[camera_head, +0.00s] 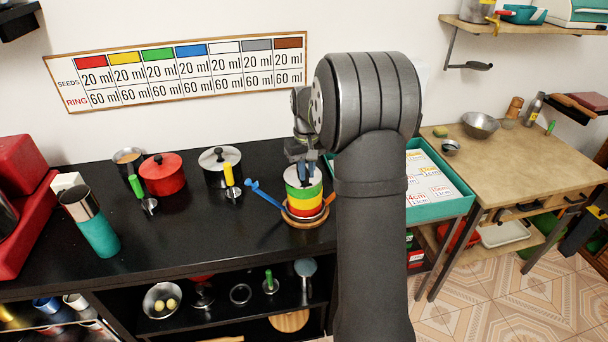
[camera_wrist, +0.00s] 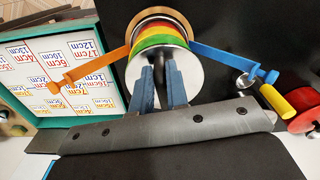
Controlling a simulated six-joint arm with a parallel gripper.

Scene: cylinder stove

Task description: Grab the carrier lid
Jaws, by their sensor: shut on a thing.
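The carrier is a round stack of green, yellow and red tiers (camera_head: 304,199) on a wooden base (camera_head: 307,222), standing on the black counter. Its pale round lid (camera_head: 291,183) is on top, and the lid also shows in the wrist view (camera_wrist: 189,71). A blue clip arm (camera_head: 265,195) swings out to the left and an orange one (camera_head: 326,206) to the right, both away from the lid. My gripper (camera_head: 303,172) points down from above with its blue fingers (camera_wrist: 160,75) shut on the lid at its middle.
A red pot (camera_head: 162,175) and a steel pot (camera_head: 214,168) stand at the left, with a yellow-handled ladle (camera_head: 230,182) nearer. A teal tray of number cards (camera_head: 430,180) is to the right. The counter in front is clear.

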